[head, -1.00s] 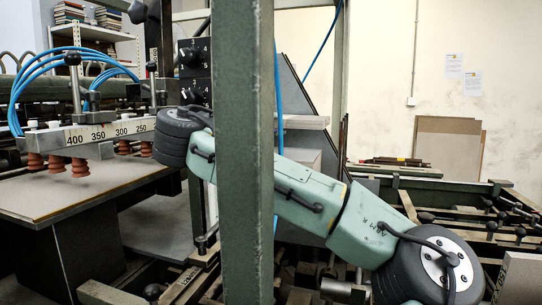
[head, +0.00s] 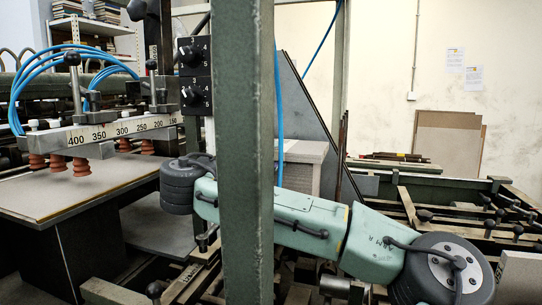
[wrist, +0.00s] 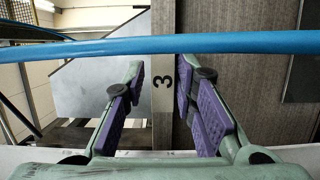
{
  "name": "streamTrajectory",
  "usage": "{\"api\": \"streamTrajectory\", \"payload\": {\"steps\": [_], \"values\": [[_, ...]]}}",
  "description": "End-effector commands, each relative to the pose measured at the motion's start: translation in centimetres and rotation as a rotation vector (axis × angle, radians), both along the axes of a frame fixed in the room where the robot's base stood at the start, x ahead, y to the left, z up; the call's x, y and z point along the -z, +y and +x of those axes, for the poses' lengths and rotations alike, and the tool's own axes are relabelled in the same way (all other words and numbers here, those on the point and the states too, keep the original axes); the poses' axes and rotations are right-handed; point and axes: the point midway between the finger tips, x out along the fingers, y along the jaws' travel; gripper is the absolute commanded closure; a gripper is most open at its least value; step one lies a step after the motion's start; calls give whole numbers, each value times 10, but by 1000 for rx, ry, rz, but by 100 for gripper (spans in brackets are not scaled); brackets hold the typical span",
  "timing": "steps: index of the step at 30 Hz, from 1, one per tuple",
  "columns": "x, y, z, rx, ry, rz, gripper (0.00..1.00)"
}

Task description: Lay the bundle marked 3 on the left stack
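In the wrist view, a narrow pale edge with a black "3" (wrist: 163,118) stands upright between the fingers of my gripper (wrist: 159,80); this is the bundle marked 3. My gripper is open, its purple pads on either side of the edge, the right one closer. A gap shows at the left pad; I cannot tell how deep the edge sits between them. In the head view my gripper is not clearly visible near the green post. A flat greyboard-topped pile (head: 75,193) lies at the left under suction cups; I take it for the left stack.
A green upright post (head: 246,150) stands in front of my arm. A scale bar with red suction cups (head: 80,166) hangs over the left pile. A grey stack (head: 303,170) stands behind the post. A blue hose (wrist: 160,45) crosses the wrist view.

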Motion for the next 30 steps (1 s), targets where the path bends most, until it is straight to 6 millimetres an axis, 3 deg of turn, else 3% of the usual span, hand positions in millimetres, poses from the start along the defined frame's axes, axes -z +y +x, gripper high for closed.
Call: {"api": "streamTrajectory", "payload": {"steps": [4, 14, 23, 30], "values": [[0, 0, 0, 0, 0, 0, 64], [0, 2, -3, -1, -1, -1, 64], [3, 32, -43, -6, -3, -1, 64], [-1, 40, -58, -1, -4, -4, 64]]}}
